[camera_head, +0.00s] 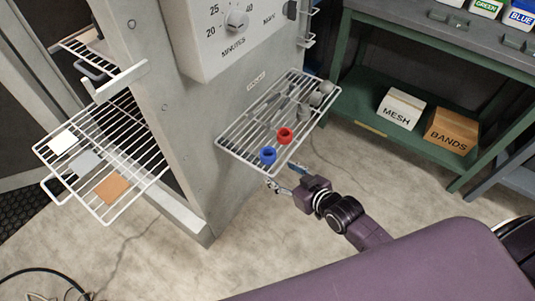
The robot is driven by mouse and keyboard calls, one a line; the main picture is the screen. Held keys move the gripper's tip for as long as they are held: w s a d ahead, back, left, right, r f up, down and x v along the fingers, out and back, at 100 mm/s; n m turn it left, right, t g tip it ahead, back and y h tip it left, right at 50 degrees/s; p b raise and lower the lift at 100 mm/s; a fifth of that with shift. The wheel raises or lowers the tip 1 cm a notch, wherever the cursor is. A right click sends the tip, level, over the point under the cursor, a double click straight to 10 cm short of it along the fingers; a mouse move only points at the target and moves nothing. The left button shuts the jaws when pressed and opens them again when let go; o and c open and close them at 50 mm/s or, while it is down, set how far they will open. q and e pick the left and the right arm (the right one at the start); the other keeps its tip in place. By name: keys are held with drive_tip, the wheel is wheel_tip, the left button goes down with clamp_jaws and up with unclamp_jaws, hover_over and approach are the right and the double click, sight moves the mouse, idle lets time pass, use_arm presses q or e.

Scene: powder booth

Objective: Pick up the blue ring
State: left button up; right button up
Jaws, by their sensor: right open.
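The blue ring (268,155) sits on the near end of a wire shelf (232,140) fixed to the side of the grey booth. A red ring (285,135) sits just behind it, a little to the right. My right gripper (284,178) is open and empty, just in front of the shelf's near edge, below and slightly right of the blue ring. It appears apart from the ring. My left gripper is not in view.
Several grey metal parts (318,95) lie at the shelf's far end. A wire rack (100,150) with white, grey and orange plates juts out at left. A green bench (400,130) at right holds MESH (401,108) and BANDS (452,131) boxes. The floor between is clear.

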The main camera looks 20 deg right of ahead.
sight(273, 158)
drive_tip(key=shift+w+r+t, duration=0.3)
drive_tip(key=shift+w+r, duration=0.4)
drive_tip(key=shift+r, duration=0.35)
drive_tip(key=shift+w+r+y, duration=0.15)
drive_tip(key=shift+w+y, duration=0.15)
drive_tip(key=shift+w, duration=0.35)
drive_tip(key=shift+w+f, duration=0.25)
drive_tip(key=shift+w, duration=0.1)
drive_tip(key=shift+w+a+f, duration=0.1)
drive_tip(key=shift+w, duration=0.25)
drive_tip(key=x, duration=0.4)
drive_tip(key=shift+w+f, duration=0.1)
drive_tip(key=shift+w+a+f, duration=0.15)
drive_tip(key=shift+w+f, duration=0.1)
drive_tip(key=shift+w, duration=0.2)
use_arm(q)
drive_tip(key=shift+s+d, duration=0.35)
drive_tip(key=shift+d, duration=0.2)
use_arm(e)
drive_tip(key=shift+c, duration=0.3)
